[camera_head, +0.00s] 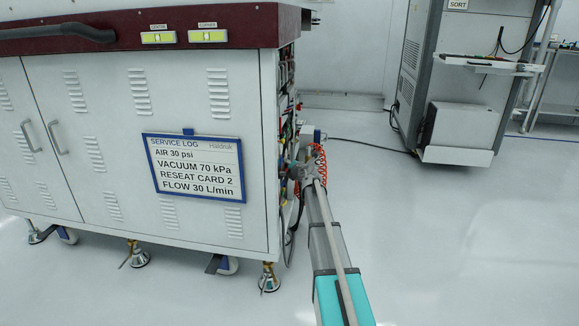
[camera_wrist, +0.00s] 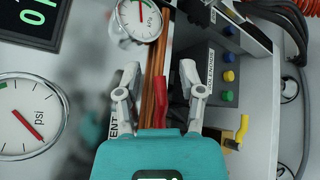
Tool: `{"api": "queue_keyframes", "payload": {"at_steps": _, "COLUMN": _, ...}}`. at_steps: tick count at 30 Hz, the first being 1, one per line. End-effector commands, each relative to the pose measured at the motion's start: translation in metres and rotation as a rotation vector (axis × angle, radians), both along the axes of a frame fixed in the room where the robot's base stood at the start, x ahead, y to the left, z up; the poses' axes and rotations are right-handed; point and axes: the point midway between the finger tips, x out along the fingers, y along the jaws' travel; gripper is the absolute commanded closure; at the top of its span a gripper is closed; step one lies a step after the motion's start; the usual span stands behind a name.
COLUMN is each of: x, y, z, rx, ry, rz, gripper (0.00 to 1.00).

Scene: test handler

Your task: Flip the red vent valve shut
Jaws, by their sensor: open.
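The red vent valve handle (camera_wrist: 160,102) shows in the wrist view as a narrow red lever, running nearly upright in the picture alongside copper pipes (camera_wrist: 154,62). My gripper (camera_wrist: 159,82) is open, with one finger on each side of the red lever and a visible gap on both sides. I cannot tell whether the fingers are level with the lever in depth. The lever's lower end is hidden by my teal gripper body. Part of a "VENT" label (camera_wrist: 113,128) shows beside the left finger. In the head view my gripper is small beside the cabinet's side, and the red lever cannot be made out.
A yellow lever (camera_wrist: 242,127) sits right of my gripper, below a grey box (camera_wrist: 212,70) with coloured buttons. Pressure gauges (camera_wrist: 22,118) and a digital display (camera_wrist: 30,20) are at left. The white cabinet (camera_head: 110,180) fills the head view's left; open floor (camera_head: 460,240) lies right.

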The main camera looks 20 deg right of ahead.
Motion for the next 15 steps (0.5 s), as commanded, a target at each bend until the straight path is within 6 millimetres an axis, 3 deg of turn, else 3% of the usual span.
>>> {"api": "queue_keyframes", "payload": {"at_steps": 1, "x": -0.0001, "y": 0.0001, "z": 0.0000, "rx": 0.000, "ry": 0.000, "rz": 0.000, "gripper": 0.53}}
{"api": "queue_keyframes", "payload": {"at_steps": 9, "x": -0.0001, "y": 0.0002, "z": 0.0000, "rx": 0.000, "ry": 0.000, "rz": 0.000, "gripper": 1.00}}
{"api": "queue_keyframes", "payload": {"at_steps": 15, "x": 0.0000, "y": 0.0004, "z": 0.0000, "rx": 0.000, "ry": 0.001, "rz": 0.001, "gripper": 1.00}}
